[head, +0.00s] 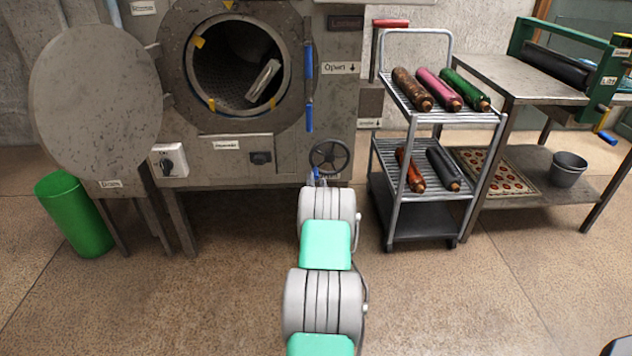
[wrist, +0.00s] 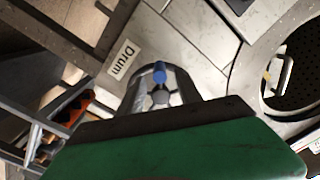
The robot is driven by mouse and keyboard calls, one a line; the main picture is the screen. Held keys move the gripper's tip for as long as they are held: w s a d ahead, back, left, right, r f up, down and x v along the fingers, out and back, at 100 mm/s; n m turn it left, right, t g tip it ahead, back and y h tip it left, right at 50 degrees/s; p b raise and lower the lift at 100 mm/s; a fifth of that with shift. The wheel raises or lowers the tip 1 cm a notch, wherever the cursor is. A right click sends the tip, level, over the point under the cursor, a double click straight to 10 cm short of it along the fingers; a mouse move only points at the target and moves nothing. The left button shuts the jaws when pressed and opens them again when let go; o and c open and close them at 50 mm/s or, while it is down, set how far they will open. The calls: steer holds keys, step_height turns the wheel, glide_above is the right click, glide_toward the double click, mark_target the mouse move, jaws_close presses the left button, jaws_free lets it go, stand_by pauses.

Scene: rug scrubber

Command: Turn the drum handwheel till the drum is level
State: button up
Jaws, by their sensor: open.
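The drum handwheel (head: 330,156) is a dark spoked wheel on the machine's front, below and right of the round drum opening (head: 237,62). My gripper (head: 316,182) is open at the wheel's lower left edge, very close to it. A small blue piece (wrist: 159,72) shows there; I cannot tell whether it is the wheel's knob or part of my gripper, nor whether they touch. In the wrist view my own green arm part hides most of the wheel area. A "Drum" label (wrist: 122,58) shows beside it. The drum's tilt is hard to judge; a pale slab (head: 264,80) lies inside.
The machine's round door (head: 95,105) stands open at the left, above a green bin (head: 75,213). A wire trolley (head: 402,205) with several rolls stands close right of the wheel. Further right is a table (head: 510,72) with a wringer. The floor in front is clear.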

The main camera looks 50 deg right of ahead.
mark_target(330, 159)
steer(key=x, duration=0.3)
steer(key=shift+f+b, duration=0.2)
steer(key=shift+b, duration=0.2)
steer(key=shift+w+d+r, duration=0.15)
steer(key=shift+w+d, duration=0.2)
jaws_close()
stand_by(0.7)
